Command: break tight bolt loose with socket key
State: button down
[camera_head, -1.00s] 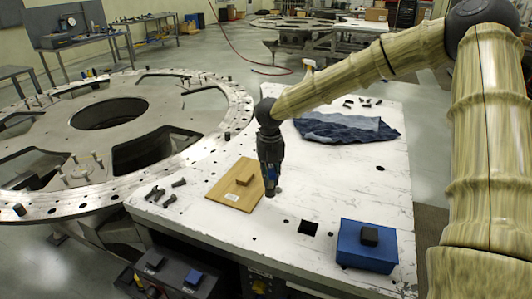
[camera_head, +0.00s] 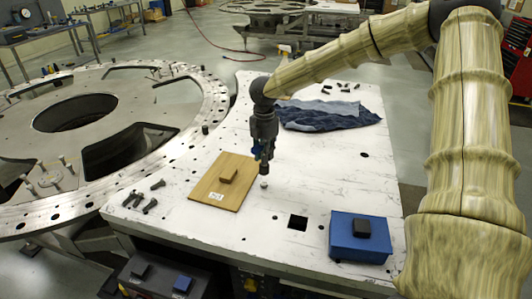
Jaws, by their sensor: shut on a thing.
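My gripper (camera_head: 263,152) hangs pointing down above the white table, to the right of the wooden board. It is shut on a dark, short tool, which I take to be the socket key (camera_head: 264,168). The tool's lower end stands just above a small pale bolt head (camera_head: 264,184) on the table top, with a narrow gap between them in the picture. The grip itself is small and dark, so the exact hold is hard to make out.
A wooden board (camera_head: 210,195) with a small block lies left of the gripper. Several loose bolts (camera_head: 150,207) lie near the left edge. A blue box (camera_head: 345,250) stands front right, near a square hole (camera_head: 298,222). A blue cloth (camera_head: 325,120) lies behind; the large round plate (camera_head: 190,145) is left.

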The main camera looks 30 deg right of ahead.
aim_at(264, 168)
jog(key=shift+w+a+f+b, duration=0.15)
jog(key=shift+f+b, duration=0.3)
jog(key=shift+f, duration=0.25)
notch_tip(264, 168, down, 3)
jog(key=shift+r+b, duration=0.2)
jog(key=shift+b, duration=0.85)
jog(key=shift+f, duration=0.55)
jog(key=shift+p, duration=0.5)
jog(key=shift+f, duration=0.65)
dwell(1.0)
jog(key=shift+n+p, duration=0.55)
jog(key=shift+n, duration=0.05)
dwell(2.8)
